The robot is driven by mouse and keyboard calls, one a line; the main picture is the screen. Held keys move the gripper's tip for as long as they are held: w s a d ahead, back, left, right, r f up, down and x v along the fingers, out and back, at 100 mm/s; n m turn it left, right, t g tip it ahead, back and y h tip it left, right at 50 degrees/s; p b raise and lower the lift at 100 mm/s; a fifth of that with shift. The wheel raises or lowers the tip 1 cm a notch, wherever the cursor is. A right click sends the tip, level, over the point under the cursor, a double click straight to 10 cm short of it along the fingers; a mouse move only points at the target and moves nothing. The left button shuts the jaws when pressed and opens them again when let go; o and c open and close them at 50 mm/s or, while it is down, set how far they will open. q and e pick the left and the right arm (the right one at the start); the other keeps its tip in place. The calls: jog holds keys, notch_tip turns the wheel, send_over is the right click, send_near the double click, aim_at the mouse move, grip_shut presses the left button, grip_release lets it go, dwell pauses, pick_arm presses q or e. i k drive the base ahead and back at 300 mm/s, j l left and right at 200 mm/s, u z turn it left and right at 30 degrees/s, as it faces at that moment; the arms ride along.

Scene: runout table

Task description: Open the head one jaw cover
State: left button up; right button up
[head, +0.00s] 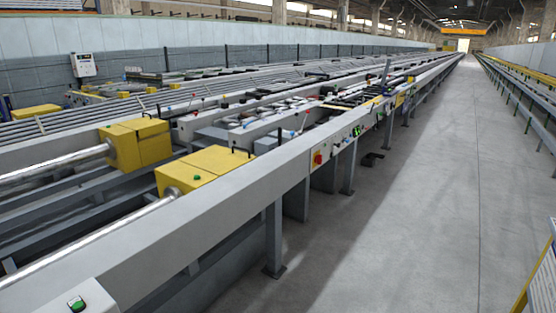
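Two yellow box-shaped covers show in the head view. The nearer yellow cover (207,171) sits just behind the long grey front beam, with a green button on its left part and a small black handle at its right edge. The farther yellow cover (138,143) sits behind and to the left of it, with a bar running into its left side. Both look closed. I cannot tell which one is head one. Neither of my grippers is in view.
The grey beam (190,215) of the runout table runs from the lower left into the distance. A red knob (318,158) is on its side panel. A green button (76,303) is on a grey box at lower left. A yellow-railed stair (540,270) stands at lower right.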

aim_at(220, 161)
jog(key=i+l+z, duration=0.1)
jog(key=i+z, duration=0.35)
jog(key=i, duration=0.6)
jog(key=i+l+u, duration=0.1)
jog(key=i, duration=1.05)
